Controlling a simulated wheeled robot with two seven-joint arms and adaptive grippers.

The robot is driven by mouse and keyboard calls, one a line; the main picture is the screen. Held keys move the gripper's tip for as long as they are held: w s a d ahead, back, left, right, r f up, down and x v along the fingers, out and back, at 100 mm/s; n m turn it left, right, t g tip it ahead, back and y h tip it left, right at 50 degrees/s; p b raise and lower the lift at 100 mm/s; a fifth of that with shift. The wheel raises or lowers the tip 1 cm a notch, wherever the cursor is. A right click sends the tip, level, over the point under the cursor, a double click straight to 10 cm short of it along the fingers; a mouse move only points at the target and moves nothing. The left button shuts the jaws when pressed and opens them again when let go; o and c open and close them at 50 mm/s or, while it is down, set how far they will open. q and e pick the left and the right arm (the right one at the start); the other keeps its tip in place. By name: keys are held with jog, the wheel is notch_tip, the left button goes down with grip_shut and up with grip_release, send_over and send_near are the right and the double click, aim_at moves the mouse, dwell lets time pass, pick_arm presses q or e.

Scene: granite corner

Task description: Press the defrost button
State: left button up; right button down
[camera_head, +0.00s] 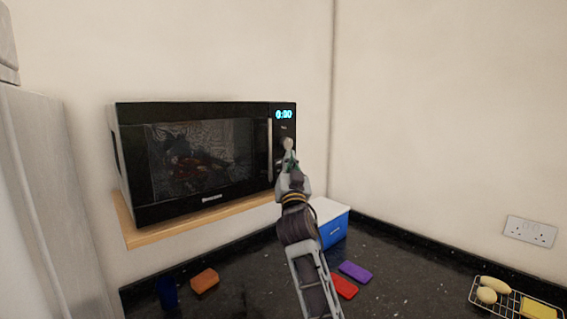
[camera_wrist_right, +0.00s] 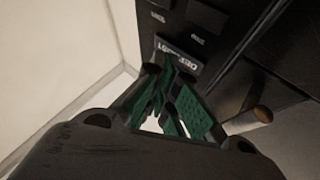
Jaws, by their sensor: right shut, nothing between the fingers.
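A black microwave (camera_head: 200,155) sits on a wooden shelf, with a lit display (camera_head: 284,114) reading what looks like 0:00. My right gripper (camera_head: 289,158) is in front of the control panel at the microwave's right side and hides part of it. In the right wrist view the right gripper (camera_wrist_right: 168,82) is shut and empty, its green fingertips at the lower edge of the defrost button (camera_wrist_right: 178,55), whose label is partly readable. I cannot tell whether the tips touch it. My left gripper is not in view.
The door handle (camera_head: 270,150) is just left of the panel; it also shows in the wrist view (camera_wrist_right: 250,120). Below the wooden shelf (camera_head: 150,236), a blue box with a white lid (camera_head: 333,232), sponges (camera_head: 354,271) and a wire rack (camera_head: 478,298) are on the dark counter.

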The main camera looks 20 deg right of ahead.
jog(key=shift+s, duration=0.15)
jog(key=shift+s+d, duration=0.2)
jog(key=shift+s, duration=0.15)
jog(key=shift+s+d+p, duration=0.15)
jog(key=shift+s+d, duration=0.2)
jog(key=shift+s, duration=0.6)
jog(key=shift+s+d+p, duration=0.1)
jog(key=shift+s+d, duration=0.2)
jog(key=shift+s, duration=0.6)
jog(key=shift+s+d+p, duration=0.15)
jog(key=shift+s+d, duration=0.2)
jog(key=shift+s, duration=0.6)
dwell(0.9)
